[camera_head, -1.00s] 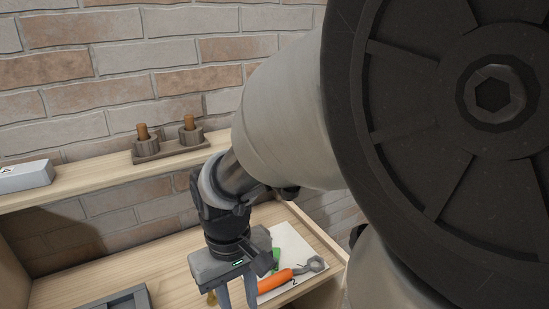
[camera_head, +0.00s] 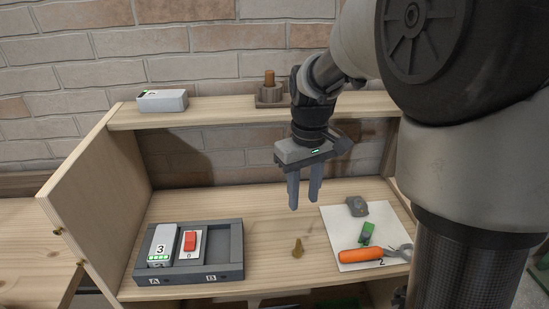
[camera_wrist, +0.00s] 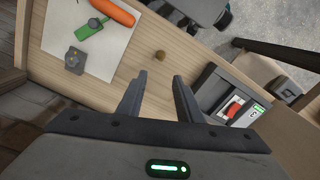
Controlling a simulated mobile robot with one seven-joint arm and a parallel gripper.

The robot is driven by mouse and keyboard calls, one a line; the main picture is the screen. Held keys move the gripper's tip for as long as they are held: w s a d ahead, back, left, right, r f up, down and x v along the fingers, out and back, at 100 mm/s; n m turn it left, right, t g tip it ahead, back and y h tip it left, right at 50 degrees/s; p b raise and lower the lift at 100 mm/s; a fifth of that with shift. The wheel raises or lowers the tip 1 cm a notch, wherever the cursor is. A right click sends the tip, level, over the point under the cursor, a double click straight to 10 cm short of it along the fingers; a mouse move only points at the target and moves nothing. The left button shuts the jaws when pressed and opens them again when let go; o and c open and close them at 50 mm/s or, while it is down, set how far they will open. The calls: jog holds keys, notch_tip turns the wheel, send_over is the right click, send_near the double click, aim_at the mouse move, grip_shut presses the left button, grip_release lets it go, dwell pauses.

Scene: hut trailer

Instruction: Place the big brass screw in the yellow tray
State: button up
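The big brass screw (camera_head: 297,248) stands on the wooden worktop, between the dark grey holder and the white sheet. It also shows in the wrist view (camera_wrist: 159,56), small and just beyond the fingertips. My gripper (camera_head: 304,203) is empty, with its two fingers apart and pointing down above the worktop. In the wrist view my gripper (camera_wrist: 160,77) has a clear gap between its fingers, and the screw lies roughly in line with that gap. The fingers do not touch the screw. I cannot see a yellow tray in either view.
The grey holder (camera_head: 226,273) with a white numbered block (camera_head: 162,245) and a red-switch block (camera_head: 190,243) stands left. On the white sheet (camera_head: 345,221) lie orange-handled pliers (camera_head: 359,255), a green piece (camera_head: 367,232) and a grey part (camera_head: 357,206). A shelf (camera_head: 215,113) runs behind.

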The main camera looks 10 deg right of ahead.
aim_at(299, 239)
notch_tip(299, 239, down, 12)
jog(key=shift+w+f+b, duration=0.1)
jog(key=shift+f+b, duration=0.1)
jog(key=shift+b, duration=0.5)
jog(key=shift+a+f+b, duration=0.1)
jog(key=shift+f+b, duration=0.2)
jog(key=shift+f, duration=2.35)
jog(key=shift+c, duration=0.5)
grip_shut()
